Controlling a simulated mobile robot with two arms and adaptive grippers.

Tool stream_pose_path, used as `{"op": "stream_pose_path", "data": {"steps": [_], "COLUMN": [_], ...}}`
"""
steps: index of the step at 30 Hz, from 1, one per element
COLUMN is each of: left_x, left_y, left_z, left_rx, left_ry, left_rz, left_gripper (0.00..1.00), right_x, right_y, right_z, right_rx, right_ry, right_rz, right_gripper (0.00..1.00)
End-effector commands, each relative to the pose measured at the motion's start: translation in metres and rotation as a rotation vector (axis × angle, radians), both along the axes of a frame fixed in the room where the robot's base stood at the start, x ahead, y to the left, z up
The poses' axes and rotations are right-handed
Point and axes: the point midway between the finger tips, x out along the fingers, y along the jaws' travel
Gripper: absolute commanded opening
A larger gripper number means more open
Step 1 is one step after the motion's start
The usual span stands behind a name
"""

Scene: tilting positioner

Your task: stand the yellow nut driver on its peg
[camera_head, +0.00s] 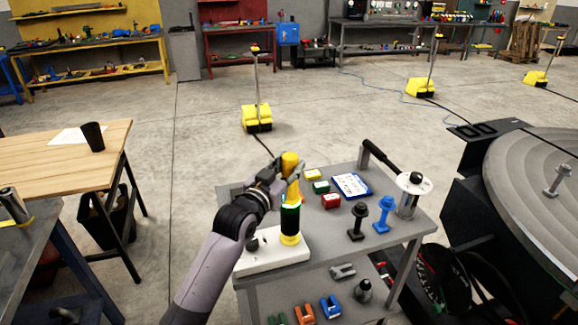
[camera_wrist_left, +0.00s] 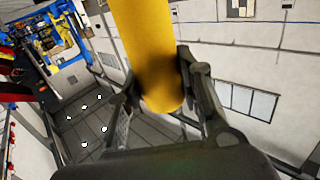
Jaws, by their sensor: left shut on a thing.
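My left gripper (camera_head: 292,180) is shut on the yellow nut driver (camera_head: 290,161), above the white block (camera_head: 272,254) on the cart. In the left wrist view the yellow handle (camera_wrist_left: 147,45) lies between the two fingers (camera_wrist_left: 160,95). A dark green cylinder (camera_head: 290,218) with a yellow collar (camera_head: 290,239) at its foot stands upright on the block, just below my gripper. I cannot tell whether the nut driver touches it. A short dark peg (camera_head: 252,245) shows on the block's left part, partly beside my arm. The nut driver's lower end is hidden. My right gripper is not in view.
Small red, green and yellow boxes lie behind. The large round positioner (camera_head: 535,190) is at right.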

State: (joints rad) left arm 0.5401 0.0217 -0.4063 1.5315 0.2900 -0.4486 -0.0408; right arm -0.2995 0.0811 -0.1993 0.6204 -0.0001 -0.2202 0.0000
Motion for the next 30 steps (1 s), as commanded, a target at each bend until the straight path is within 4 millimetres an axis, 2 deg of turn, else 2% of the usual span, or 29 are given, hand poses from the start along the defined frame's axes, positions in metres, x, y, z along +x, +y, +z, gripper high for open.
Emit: {"op": "stream_pose_path", "data": {"steps": [5, 30], "left_x": [0.0, 0.0], "left_y": [0.0, 0.0], "left_z": [0.003, -0.027], "left_rx": [-0.003, -0.003], "left_ry": [-0.008, -0.008], "left_rz": [0.0, 0.0], "left_gripper": [0.0, 0.0], "right_x": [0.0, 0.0], "right_y": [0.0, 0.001], "right_z": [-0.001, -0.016], "right_rx": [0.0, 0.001], "right_ry": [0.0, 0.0], "right_rz": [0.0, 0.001], "right_gripper": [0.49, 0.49]}}
